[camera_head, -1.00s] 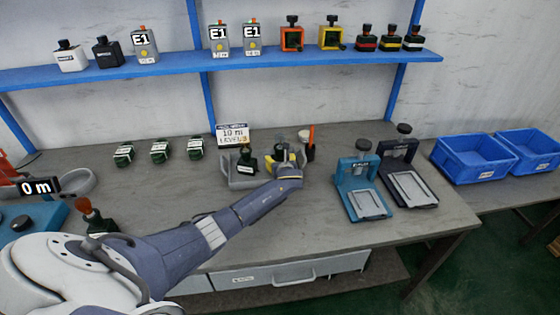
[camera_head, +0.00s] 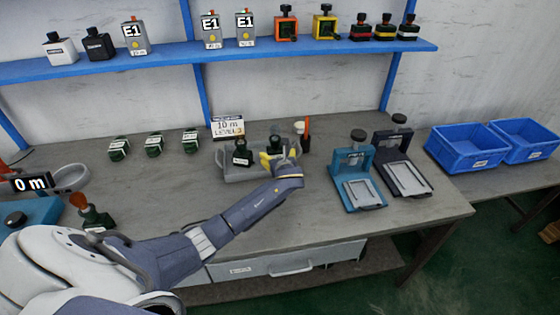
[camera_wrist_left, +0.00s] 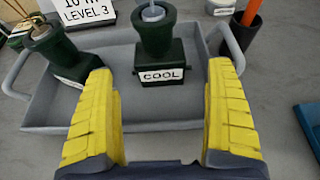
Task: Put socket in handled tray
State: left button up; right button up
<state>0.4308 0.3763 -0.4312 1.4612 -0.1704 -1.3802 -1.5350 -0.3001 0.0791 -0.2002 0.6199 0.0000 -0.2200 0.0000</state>
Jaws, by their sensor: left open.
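The grey handled tray (camera_head: 248,175) stands on the bench, its handles at both ends in the left wrist view (camera_wrist_left: 165,126). A dark green socket labelled COOL (camera_wrist_left: 155,42) stands upright inside it; it also shows in the head view (camera_head: 274,145), partly behind my gripper. A second dark green socket (camera_wrist_left: 52,55) stands in the tray's left part and shows in the head view too (camera_head: 241,153). My left gripper (camera_head: 274,159) is open and empty. Its yellow fingers are spread on the near side of the COOL socket, apart from it. My right gripper is out of view.
A "10 m LEVEL 3" sign (camera_head: 228,127) stands behind the tray. A dark holder with an orange-handled tool (camera_head: 305,140) is just right of it. Several dark green sockets (camera_head: 154,144) lie left. Teal (camera_head: 358,180) and dark (camera_head: 403,170) presses stand right.

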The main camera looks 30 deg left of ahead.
pick_arm(q)
jog(key=shift+v, duration=2.5)
